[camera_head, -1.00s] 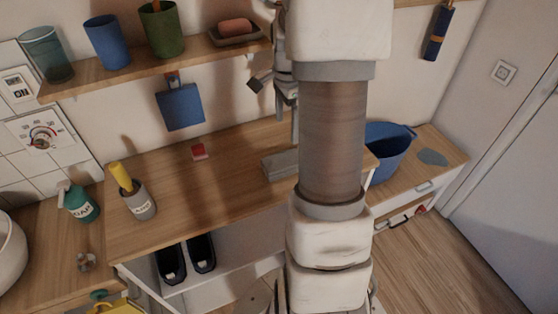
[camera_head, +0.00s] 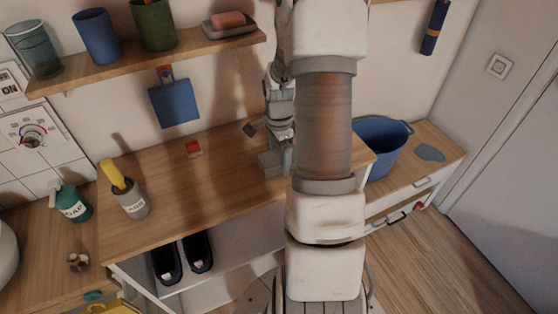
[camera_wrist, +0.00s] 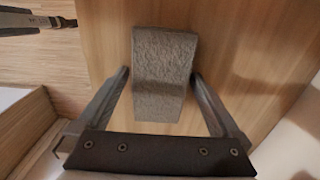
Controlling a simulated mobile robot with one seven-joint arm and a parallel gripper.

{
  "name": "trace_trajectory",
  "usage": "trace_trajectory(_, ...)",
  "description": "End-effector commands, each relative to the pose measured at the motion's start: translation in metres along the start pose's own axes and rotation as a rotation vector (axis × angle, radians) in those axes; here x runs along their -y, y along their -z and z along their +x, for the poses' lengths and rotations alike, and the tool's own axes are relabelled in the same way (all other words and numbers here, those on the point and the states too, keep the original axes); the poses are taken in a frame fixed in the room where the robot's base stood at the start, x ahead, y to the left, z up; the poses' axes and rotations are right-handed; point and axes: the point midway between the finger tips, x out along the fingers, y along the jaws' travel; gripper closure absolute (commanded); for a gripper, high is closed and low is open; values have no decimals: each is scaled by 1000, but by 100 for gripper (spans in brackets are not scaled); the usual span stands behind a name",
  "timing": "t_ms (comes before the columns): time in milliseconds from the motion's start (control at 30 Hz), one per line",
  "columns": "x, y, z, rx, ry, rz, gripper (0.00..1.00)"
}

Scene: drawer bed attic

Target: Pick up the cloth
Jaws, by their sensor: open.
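The cloth (camera_wrist: 164,98) looks like a thick grey folded block with a rough surface and lies on the wooden bench top. In the head view its left part (camera_head: 268,163) shows, and my arm hides the rest. My gripper (camera_wrist: 160,74) is open, with one finger on each side of the cloth. The fingertips are close to its long sides; I cannot tell whether they touch it or how far down they reach.
A small red-and-white item (camera_head: 194,149) and a grey pot (camera_head: 133,204) with a yellow-handled tool stand on the bench. A blue tub (camera_head: 384,150) is to the right. A shelf (camera_head: 150,62) with cups runs along the wall. The bench's middle is clear.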

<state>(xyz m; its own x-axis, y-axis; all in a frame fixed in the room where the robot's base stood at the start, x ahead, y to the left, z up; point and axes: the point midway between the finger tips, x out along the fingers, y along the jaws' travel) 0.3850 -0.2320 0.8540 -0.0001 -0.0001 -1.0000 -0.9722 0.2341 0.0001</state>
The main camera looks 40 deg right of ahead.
Motion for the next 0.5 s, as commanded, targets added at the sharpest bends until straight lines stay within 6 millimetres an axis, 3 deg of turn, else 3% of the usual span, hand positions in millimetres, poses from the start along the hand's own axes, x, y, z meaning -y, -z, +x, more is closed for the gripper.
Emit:
trace_trajectory(200, 0, 0, 0, 0, 0, 0, 2)
trace_trajectory(500, 0, 0, 0, 0, 0, 0, 56)
